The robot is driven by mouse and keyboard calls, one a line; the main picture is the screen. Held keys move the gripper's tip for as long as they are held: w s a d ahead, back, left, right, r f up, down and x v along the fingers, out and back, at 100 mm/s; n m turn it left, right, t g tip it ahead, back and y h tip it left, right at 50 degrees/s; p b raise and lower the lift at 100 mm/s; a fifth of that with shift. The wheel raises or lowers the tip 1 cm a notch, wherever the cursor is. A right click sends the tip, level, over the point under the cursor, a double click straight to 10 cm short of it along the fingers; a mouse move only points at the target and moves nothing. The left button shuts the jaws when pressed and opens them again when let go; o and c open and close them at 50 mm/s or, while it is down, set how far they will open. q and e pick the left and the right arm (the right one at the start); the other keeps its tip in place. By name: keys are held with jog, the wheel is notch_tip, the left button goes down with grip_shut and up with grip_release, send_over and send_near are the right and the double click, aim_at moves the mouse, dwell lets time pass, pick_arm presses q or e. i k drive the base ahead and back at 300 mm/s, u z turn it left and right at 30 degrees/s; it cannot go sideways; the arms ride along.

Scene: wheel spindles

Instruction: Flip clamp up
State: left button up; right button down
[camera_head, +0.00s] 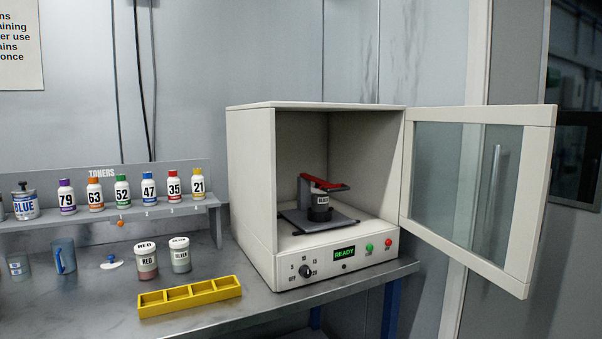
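The clamp (328,185) is a red lever on a dark upright post, inside the open white machine (250,180). The lever lies about level, slightly tilted, over a dark jar with a white label (320,203). The jar stands on a grey plate (295,222) on the machine's floor. The lever looks to be on or just above the jar's lid; I cannot tell if they touch. Neither of my grippers is in view.
The machine's glass door (450,170) stands wide open to the right. A yellow divided tray (190,296), a RED jar (146,262) and a SILVER jar (180,256) stand on the metal table (100,320). Numbered toner bottles line a shelf (150,209) at the left.

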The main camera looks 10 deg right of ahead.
aim_at(329, 187)
jog(key=z, duration=1.25)
jog(key=i, duration=0.95)
